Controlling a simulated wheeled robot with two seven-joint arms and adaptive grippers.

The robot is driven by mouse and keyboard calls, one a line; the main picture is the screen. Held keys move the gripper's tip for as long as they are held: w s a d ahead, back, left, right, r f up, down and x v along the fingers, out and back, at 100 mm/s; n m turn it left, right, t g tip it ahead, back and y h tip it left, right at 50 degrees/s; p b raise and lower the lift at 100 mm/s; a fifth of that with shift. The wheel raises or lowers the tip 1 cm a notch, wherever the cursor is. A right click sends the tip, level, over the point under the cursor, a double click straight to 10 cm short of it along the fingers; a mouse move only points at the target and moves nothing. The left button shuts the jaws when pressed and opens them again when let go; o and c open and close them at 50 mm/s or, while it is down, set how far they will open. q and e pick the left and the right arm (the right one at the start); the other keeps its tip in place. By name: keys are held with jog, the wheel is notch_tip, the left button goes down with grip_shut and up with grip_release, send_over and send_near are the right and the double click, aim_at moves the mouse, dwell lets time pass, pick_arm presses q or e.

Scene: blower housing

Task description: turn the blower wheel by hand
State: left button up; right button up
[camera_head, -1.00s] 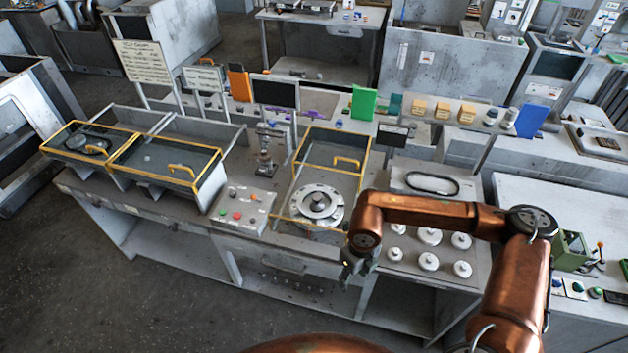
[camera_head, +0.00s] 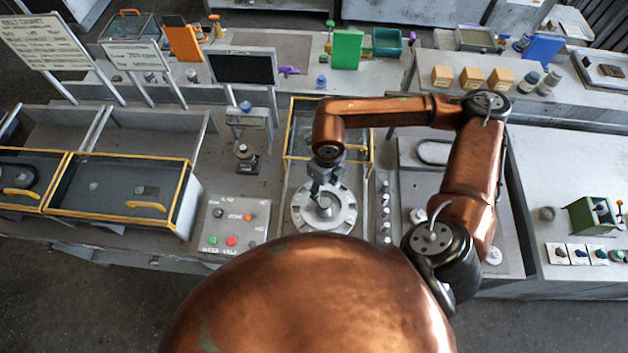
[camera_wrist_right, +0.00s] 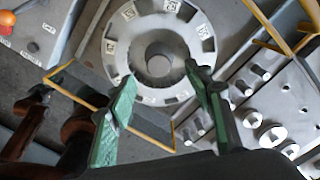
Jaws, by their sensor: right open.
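The blower wheel (camera_head: 341,212) is a pale round ring with slots and a raised hub in its middle, set in the bench top in the head view. In the right wrist view the wheel (camera_wrist_right: 119,52) fills the upper middle, with its round hub (camera_wrist_right: 160,58) showing. My right gripper (camera_head: 322,200) hangs down over the wheel, close to the hub. In the right wrist view its two greenish fingers (camera_wrist_right: 160,75) are spread apart with nothing between them, one on each side below the hub. Whether a finger touches the wheel I cannot tell. My left gripper is out of view.
A yellow-edged guard frame (camera_head: 300,158) stands behind the wheel. A control box (camera_head: 232,224) with coloured buttons sits to its left. Several pegs and knobs (camera_wrist_right: 272,134) stand to its right. A dark screen (camera_head: 243,68) is farther back.

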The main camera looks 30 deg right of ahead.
aim_at(325, 203)
jog(key=shift+s+f, duration=0.2)
jog(key=shift+f, duration=0.2)
jog(key=s+f, duration=0.1)
jog(key=s+f+p, duration=0.1)
jog(key=f, duration=0.1)
jog(key=shift+f, duration=0.1)
jog(key=f, duration=0.1)
jog(key=w+f, duration=0.1)
jog(key=shift+w+f+p, duration=0.2)
jog(key=shift+f+p, duration=0.1)
jog(key=shift+s+f, duration=0.1)
jog(key=shift+f, duration=0.3)
jog(key=shift+s, duration=0.15)
jog(key=shift+w, duration=0.35)
jog(key=c, duration=0.4)
jog(key=shift+s, duration=0.2)
jog(key=c, duration=0.4)
grip_shut()
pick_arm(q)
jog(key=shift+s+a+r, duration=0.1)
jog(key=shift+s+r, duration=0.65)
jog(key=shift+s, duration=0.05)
